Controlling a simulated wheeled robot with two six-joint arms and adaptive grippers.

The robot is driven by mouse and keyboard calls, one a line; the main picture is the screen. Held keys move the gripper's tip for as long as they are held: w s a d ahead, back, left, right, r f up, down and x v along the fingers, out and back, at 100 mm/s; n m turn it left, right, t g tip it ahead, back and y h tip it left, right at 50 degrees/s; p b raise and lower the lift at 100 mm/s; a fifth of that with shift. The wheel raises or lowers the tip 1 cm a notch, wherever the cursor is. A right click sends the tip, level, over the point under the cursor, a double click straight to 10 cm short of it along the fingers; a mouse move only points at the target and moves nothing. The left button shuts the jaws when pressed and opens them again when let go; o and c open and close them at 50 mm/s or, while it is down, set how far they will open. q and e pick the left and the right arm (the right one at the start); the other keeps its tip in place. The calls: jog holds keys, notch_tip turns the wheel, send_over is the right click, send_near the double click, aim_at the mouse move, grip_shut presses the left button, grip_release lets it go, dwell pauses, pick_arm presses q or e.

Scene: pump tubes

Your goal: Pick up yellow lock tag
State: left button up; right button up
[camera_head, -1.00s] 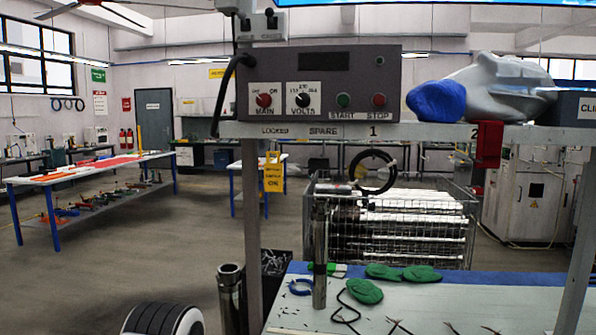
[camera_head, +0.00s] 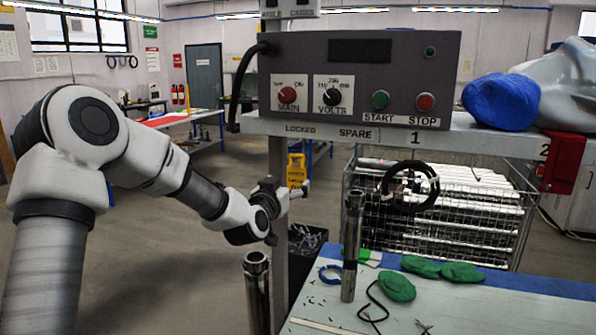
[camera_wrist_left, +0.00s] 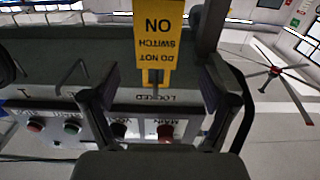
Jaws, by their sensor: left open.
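The yellow lock tag (camera_head: 296,168) hangs below the shelf edge near the LOCKED label. In the left wrist view the tag (camera_wrist_left: 158,42) appears upside down, reading "DO NOT SWITCH ON", ahead of and between the fingers. My left gripper (camera_head: 292,188) is open at the tag, overlapping its lower part in the head view. In the wrist view its two fingers (camera_wrist_left: 155,92) stand apart on either side of the tag's line, with nothing gripped. My right gripper is not in view.
The control panel (camera_head: 360,85) stands on the shelf (camera_head: 470,143) above the tag. A grey upright post (camera_head: 277,240) is close beside my left gripper. A black cable coil (camera_head: 410,188) hangs at label 1. Metal tubes stand below, one vertical tube (camera_head: 352,245) on the workbench.

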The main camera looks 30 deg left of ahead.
aim_at(296, 178)
pick_arm(q)
jog(key=p+x, duration=0.1)
jog(key=x, duration=0.3)
jog(key=p+x, duration=0.1)
jog(key=x, duration=0.1)
jog(key=shift+w+d+f+p, duration=0.25)
jog(key=shift+d+f+p, duration=0.05)
jog(key=shift+d+f, duration=0.1)
jog(key=shift+w+a, duration=0.1)
jog(key=shift+a, duration=0.1)
jog(key=shift+s+r, duration=0.15)
jog(key=shift+s, duration=0.2)
jog(key=shift+w, duration=0.25)
jog(key=c, duration=1.3)
jog(key=shift+o, duration=0.2)
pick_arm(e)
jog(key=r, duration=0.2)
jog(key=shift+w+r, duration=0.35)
pick_arm(q)
jog(key=shift+s, duration=0.1)
